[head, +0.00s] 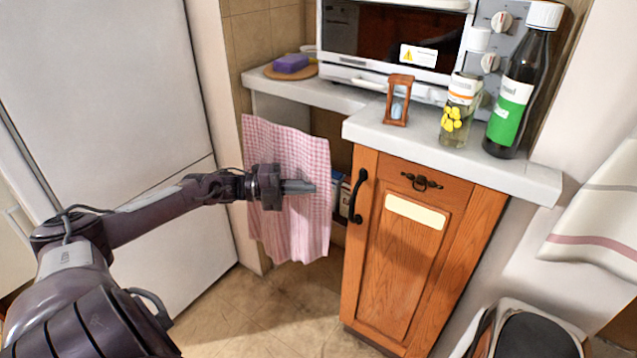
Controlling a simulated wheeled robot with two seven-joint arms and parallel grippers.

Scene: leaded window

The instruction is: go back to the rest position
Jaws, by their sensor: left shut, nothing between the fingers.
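My left gripper (299,187) is shut and empty. My left arm comes in from the left and reaches toward the middle of the head view. The gripper is in front of a pink checked cloth (285,145) that hangs below the counter; I cannot tell whether they touch. The fingers point right, toward the black handle (357,195) of a wooden cabinet door (387,260), with a gap between. My right gripper is not in view.
A white counter (400,139) holds an hourglass (397,100), a jar with yellow pieces (457,118) and a dark bottle (512,100). A toaster oven (390,40) stands behind. A white fridge (100,90) is at left. A bin (535,335) stands at lower right. Some floor (270,310) is clear.

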